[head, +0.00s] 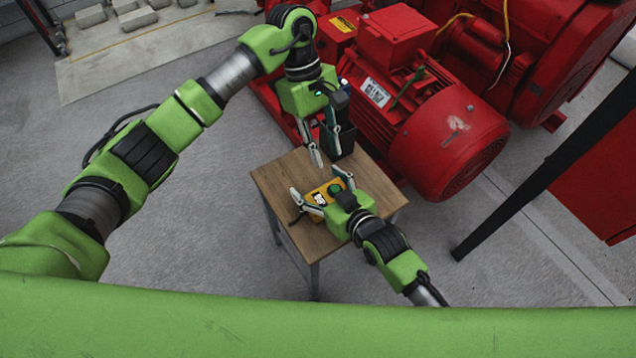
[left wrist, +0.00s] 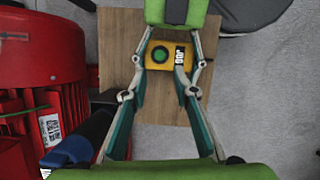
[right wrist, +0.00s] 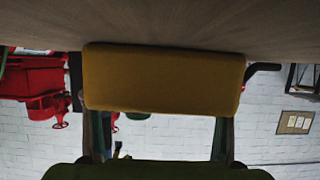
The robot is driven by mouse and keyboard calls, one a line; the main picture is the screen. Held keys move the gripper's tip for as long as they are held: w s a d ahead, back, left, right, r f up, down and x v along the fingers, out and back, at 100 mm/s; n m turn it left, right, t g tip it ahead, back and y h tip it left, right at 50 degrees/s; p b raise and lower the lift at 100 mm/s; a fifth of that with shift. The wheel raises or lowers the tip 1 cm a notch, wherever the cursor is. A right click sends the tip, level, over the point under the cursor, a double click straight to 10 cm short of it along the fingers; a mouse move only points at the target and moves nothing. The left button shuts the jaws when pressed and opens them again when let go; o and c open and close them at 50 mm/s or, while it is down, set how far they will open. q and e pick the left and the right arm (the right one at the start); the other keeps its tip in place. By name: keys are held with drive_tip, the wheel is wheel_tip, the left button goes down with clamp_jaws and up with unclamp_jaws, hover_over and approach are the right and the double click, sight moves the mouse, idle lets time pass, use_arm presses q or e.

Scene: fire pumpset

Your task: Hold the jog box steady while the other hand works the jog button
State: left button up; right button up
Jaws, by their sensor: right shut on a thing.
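The jog box (head: 314,189) is a yellow box near the middle of the small wooden table. It has a round green jog button (left wrist: 160,54) and a black-and-white JOG label beside it in the left wrist view. My right gripper (head: 322,186) is shut on the jog box, one finger on each side. In the right wrist view the yellow box (right wrist: 165,78) fills the space between the fingers. My left gripper (head: 326,158) is open and empty above the jog box, fingers pointing down, tips apart. I cannot tell its exact height above the button.
The wooden table (head: 280,184) has a bare front part. A dark upright holder (head: 345,138) stands at its back edge, close to my left gripper. The big red pump motor (head: 440,135) is behind and right. A black post (head: 540,175) slants at the right.

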use_arm(q)
clamp_jaws()
idle(1.0)
